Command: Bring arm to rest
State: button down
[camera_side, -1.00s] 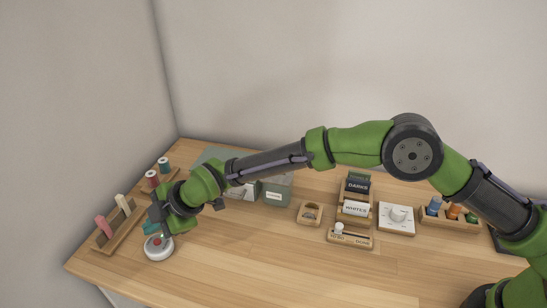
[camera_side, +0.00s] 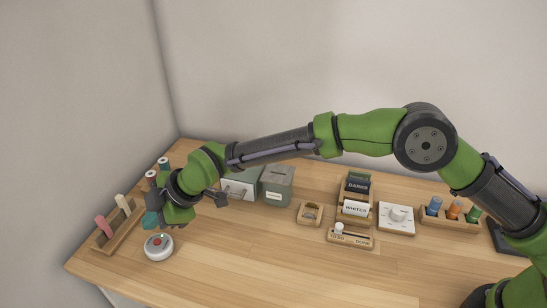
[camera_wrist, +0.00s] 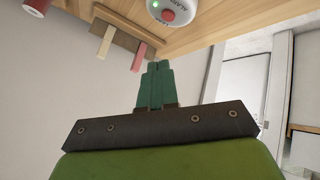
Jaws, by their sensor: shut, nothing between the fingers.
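My gripper (camera_side: 151,221) is at the left end of the wooden table, raised above and just behind the round white device (camera_side: 158,247) with a red button. Its teal fingers are together and empty; in the wrist view the shut fingers (camera_wrist: 157,72) point up the picture. The white device also shows at the top of the wrist view (camera_wrist: 157,14), with a small green light lit beside its red button. The gripper is apart from it. My arm reaches across the back of the table from the right.
A wooden holder (camera_side: 113,238) with pink and cream pegs stands at the left edge, with thread spools (camera_side: 164,164) behind it. A grey-green box (camera_side: 277,185), a card rack (camera_side: 356,194), a white dial (camera_side: 397,218) and a bottle tray (camera_side: 450,219) line the back. The table's front is clear.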

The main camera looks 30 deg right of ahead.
jog(key=s+d+r+m+h, duration=0.1)
jog(key=s+d+r+m, duration=0.3)
jog(key=d, duration=0.5)
jog(key=s+d+r+m+h, duration=0.25)
jog(key=d+m, duration=0.25)
jog(key=d, duration=0.5)
jog(key=s+d+r+m+h, duration=0.1)
jog(key=s+d+r+m, duration=0.35)
jog(key=d, duration=0.45)
jog(key=s+d+r+m+t, duration=0.1)
jog(key=s+d+r+m, duration=0.1)
jog(key=s+d+m, duration=0.2)
jog(key=s+d+r+m+t, duration=0.1)
jog(key=s+d+m, duration=0.4)
jog(key=s+d, duration=0.5)
jog(key=shift+s+d+r+t+h, duration=0.45)
jog(key=shift+d+r, duration=0.3)
jog(key=shift+d, duration=1.15)
